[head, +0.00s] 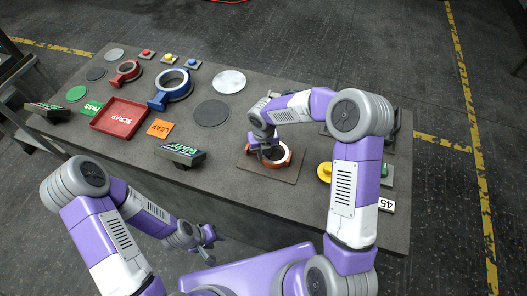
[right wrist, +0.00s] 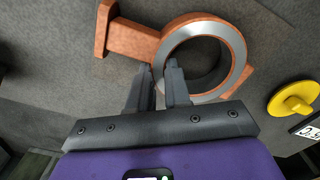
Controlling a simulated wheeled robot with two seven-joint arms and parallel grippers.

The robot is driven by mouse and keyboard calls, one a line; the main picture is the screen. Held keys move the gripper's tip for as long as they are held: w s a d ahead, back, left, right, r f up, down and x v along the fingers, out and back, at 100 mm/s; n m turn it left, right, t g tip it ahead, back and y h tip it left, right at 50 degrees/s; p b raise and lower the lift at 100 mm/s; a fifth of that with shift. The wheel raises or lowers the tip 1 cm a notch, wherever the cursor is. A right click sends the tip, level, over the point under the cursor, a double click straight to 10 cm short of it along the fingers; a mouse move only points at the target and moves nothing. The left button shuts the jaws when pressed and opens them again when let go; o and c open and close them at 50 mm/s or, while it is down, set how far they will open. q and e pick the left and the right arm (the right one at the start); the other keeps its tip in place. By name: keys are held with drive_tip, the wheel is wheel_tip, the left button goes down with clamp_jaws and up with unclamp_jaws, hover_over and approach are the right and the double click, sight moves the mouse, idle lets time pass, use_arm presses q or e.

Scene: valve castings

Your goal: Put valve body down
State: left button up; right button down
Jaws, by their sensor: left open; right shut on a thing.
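The orange valve body (head: 286,157), a ring with a grey metal face, is over the brown square mat (head: 277,178) in the head view. Whether it touches the mat I cannot tell. My right gripper (head: 267,152) is shut on its near rim and partly hides it. In the right wrist view the valve body (right wrist: 239,45) shows its ring and a side arm with a flange, with the fingertips of my right gripper (right wrist: 165,78) at the ring's wall. My left gripper (head: 207,245) is open and empty, off the table's front edge.
A red SCRAP tray (head: 119,118), an orange LEAK card (head: 160,128) and a green PASS card (head: 91,108) lie at left. A blue valve (head: 173,90) and a red valve (head: 124,73) stand behind. A yellow part (head: 324,172) is right of the mat.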

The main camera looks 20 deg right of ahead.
drive_tip(key=c, duration=1)
unclamp_jaws()
drive_tip(key=shift+f, duration=0.1)
drive_tip(key=shift+s, duration=0.1)
wheel_tip(320, 180, up, 8)
drive_tip(key=shift+f+p, duration=0.2)
drive_tip(key=shift+p, duration=0.6)
